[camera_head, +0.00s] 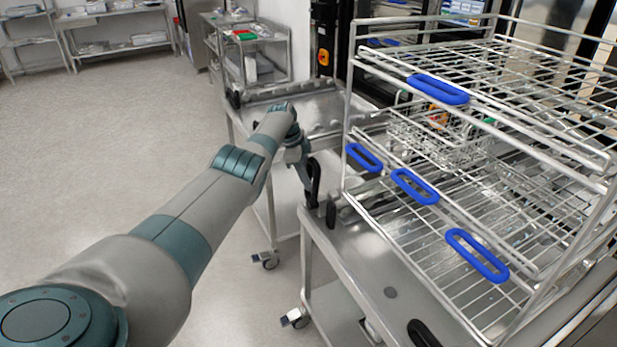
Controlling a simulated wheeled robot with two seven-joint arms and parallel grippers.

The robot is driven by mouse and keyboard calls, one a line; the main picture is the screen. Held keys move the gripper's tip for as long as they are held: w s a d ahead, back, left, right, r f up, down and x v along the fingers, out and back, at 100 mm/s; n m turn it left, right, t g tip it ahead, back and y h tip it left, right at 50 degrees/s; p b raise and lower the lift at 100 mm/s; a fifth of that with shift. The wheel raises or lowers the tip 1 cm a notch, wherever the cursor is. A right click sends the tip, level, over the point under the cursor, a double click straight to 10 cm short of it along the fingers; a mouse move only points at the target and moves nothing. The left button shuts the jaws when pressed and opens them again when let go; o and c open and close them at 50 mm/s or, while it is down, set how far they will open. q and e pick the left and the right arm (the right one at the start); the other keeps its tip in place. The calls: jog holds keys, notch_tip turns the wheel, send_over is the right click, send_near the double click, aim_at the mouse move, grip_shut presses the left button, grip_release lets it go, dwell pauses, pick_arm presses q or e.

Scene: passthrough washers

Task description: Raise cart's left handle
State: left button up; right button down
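The steel cart (350,262) stands at the centre right and carries a wire rack. A black upright loop-shaped part, which looks like its left handle (313,184), rises at the cart's far left corner. Another black handle (424,334) lies at the near edge, cut off by the bottom of the picture. My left arm reaches in from the lower left, and my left gripper (305,165) is at the upright black part. The fingers are small and partly hidden by the wrist, so I cannot tell their opening or whether they touch it. My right gripper is not in view.
A wire rack (480,190) with blue handles (438,88) fills the right side above the cart. A second steel cart (300,105) stands just beyond. Shelves (120,32) line the back wall. The floor (100,140) at left is clear.

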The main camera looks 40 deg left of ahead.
pick_arm(q)
jog(key=shift+r, duration=0.2)
